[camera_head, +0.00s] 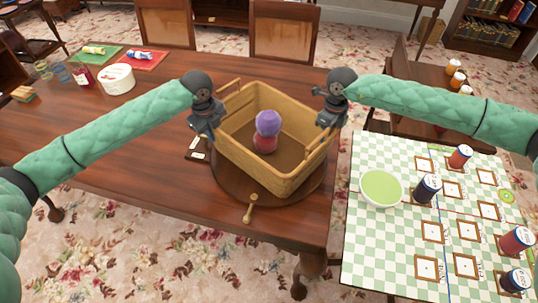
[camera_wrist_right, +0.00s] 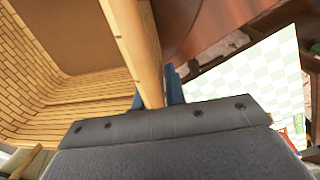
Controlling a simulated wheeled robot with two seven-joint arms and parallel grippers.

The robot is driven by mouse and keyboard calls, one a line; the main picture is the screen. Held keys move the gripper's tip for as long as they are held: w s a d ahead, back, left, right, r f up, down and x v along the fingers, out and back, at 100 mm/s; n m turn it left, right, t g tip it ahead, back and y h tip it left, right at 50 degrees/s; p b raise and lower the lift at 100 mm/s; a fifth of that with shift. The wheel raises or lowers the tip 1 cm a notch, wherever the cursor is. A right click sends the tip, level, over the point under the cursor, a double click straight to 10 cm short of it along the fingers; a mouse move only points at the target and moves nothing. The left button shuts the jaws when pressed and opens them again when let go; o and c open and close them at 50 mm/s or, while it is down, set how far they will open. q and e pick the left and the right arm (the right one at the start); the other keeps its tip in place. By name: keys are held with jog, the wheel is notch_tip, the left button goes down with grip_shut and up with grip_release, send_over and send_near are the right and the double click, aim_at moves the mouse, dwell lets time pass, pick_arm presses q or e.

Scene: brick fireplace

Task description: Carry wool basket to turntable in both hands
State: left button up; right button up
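The woven tan wool basket (camera_head: 245,163) is over the round brown turntable (camera_head: 230,192) on the wooden table. I cannot tell whether its base touches the turntable. A purple ball (camera_head: 268,123) and a red ball (camera_head: 264,143) of wool are inside. My left gripper (camera_head: 208,130) is at the basket's left end; its fingertips' hold is unclear. My right gripper (camera_head: 328,122) is at the right end. In the right wrist view, a basket edge (camera_wrist_right: 140,50) runs between its blue fingers (camera_wrist_right: 158,92), which look closed on it.
A small wooden peg-like handle (camera_head: 250,208) juts in front of the turntable. A checked cloth (camera_head: 370,240) with a green bowl (camera_head: 381,187) and several jars covers the right table. A white tub (camera_head: 117,79) and coloured mats (camera_head: 143,60) are at the back left.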

pick_arm(q)
jog(key=shift+o, duration=1.3)
jog(key=shift+r, duration=0.1)
pick_arm(e)
jog(key=shift+o, duration=1.3)
jog(key=shift+r, duration=0.1)
pick_arm(q)
jog(key=shift+r, duration=0.15)
pick_arm(e)
jog(key=shift+r, duration=0.5)
pick_arm(q)
notch_tip(320, 180, up, 12)
jog(key=shift+s+a+f, duration=0.2)
jog(key=shift+s+a, duration=0.2)
jog(key=shift+s, duration=0.05)
pick_arm(e)
notch_tip(320, 180, up, 11)
jog(key=shift+w+d, duration=0.4)
jog(key=shift+w, duration=0.05)
pick_arm(q)
jog(key=shift+r, duration=0.1)
